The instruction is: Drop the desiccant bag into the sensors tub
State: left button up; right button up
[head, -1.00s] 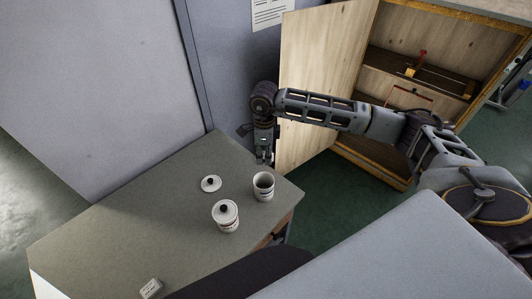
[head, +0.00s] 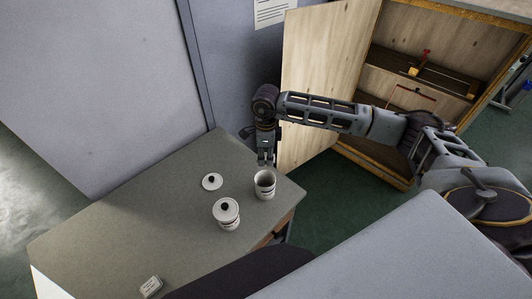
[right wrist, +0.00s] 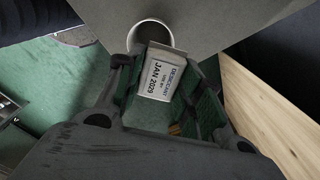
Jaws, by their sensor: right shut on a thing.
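My right gripper (head: 266,162) is just above and behind the open white tub (head: 265,187) on the table. In the right wrist view it is shut on the desiccant bag (right wrist: 160,74), a small white packet printed "DESICCANT" and "JAN 2029". The bag is in front of the open tub's rim (right wrist: 152,23) in that view and hides part of it. A second white tub (head: 227,216) has its lid on. A loose lid (head: 212,182) lies on the table. I cannot read the tubs' labels, so I cannot confirm which is for sensors. My left gripper is not in view.
The grey table (head: 130,220) has free room at its left. A small white block with print (head: 150,286) lies near its front edge. An open wooden cabinet door (head: 325,75) stands behind my right arm. The cabinet holds a red-handled item (head: 424,58).

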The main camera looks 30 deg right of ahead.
aim_at(266, 162)
jog(key=shift+f+b, duration=0.65)
jog(key=shift+f, duration=1.45)
jog(key=o, duration=1.1)
jog(key=shift+r, duration=0.1)
jog(key=shift+r, duration=5.95)
jog(key=shift+s+f, duration=0.1)
